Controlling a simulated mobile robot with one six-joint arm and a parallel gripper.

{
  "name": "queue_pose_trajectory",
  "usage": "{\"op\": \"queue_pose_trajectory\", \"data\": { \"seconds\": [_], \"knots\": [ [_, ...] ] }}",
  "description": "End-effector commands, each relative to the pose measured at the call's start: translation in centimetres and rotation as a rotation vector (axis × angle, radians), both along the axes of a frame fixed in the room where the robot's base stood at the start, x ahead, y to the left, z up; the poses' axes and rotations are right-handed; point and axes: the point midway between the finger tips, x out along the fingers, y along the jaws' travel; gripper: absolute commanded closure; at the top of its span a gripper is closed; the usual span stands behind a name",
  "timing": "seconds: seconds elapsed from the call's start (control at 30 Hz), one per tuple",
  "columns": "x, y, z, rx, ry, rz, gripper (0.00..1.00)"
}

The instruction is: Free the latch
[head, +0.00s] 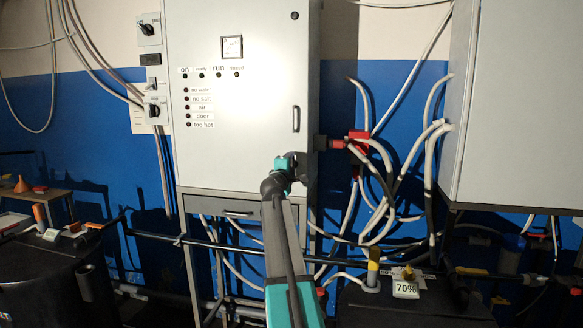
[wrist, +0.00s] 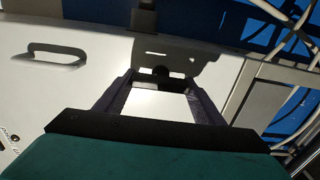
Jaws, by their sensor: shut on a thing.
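The grey cabinet (head: 240,100) stands against the blue wall, its door flat in its frame. A door handle (head: 296,118) is near the door's right edge; it also shows in the wrist view (wrist: 55,52). My gripper (head: 301,168) is at the lower right edge of the door, below the handle. In the wrist view, the fingers of my gripper (wrist: 160,78) reach to the door face and are shut on a small dark part (wrist: 161,70), which looks like the latch. The fingers partly hide it, so its turn cannot be told. In the head view my arm hides it.
A red connector (head: 357,140) with several hoses is right of the cabinet, and a second grey cabinet (head: 500,110) stands farther right. Black tanks (head: 50,280) stand low at left and right.

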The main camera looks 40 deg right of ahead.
Motion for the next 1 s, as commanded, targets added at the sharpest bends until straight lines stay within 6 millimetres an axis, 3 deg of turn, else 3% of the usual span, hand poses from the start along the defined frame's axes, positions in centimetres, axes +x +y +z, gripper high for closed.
{"op": "queue_pose_trajectory", "data": {
  "seconds": [0.17,0.2,0.3,0.73,1.0],
  "knots": [
    [0.2,0.2,0.1,-0.005,0.002,0.005,0.60],
    [0.2,0.2,0.1,-0.005,0.002,0.005,0.36],
    [0.2,0.2,0.1,-0.004,0.001,0.004,0.19],
    [-0.1,0.3,0.0,-0.001,0.000,0.001,0.19],
    [-1.0,1.8,-0.1,-0.001,0.000,0.002,0.19]
  ]
}}
